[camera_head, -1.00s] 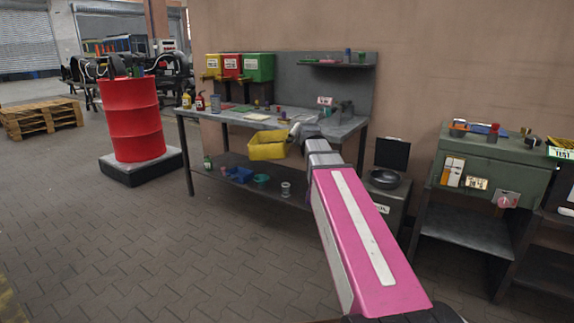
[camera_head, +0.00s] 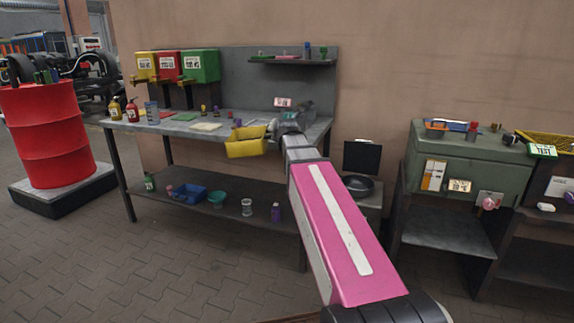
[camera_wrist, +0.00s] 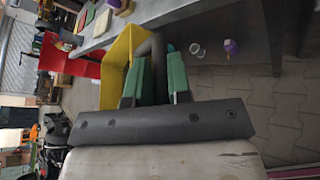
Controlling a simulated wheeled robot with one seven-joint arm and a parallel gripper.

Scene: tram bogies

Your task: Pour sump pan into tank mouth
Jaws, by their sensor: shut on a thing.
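The yellow sump pan (camera_head: 245,146) hangs at the front edge of the workbench. It also shows in the wrist view (camera_wrist: 114,68), left of the fingers. My gripper (camera_head: 275,130) is at the pan's right end; in the wrist view its green fingers (camera_wrist: 153,75) are shut around a dark grey bar, seemingly the pan's handle. The pan looks roughly upright; its contents cannot be seen. A black round bowl (camera_head: 357,186), perhaps the tank mouth, sits on a low grey cabinet right of my arm, apart from the pan. My arm hides part of that cabinet.
The workbench (camera_head: 205,131) holds bottles and small parts, with bins on its lower shelf. Yellow, red and green dispensers (camera_head: 200,66) hang above. A red barrel (camera_head: 48,135) stands left. A green cabinet (camera_head: 465,165) stands right. The floor in front is clear.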

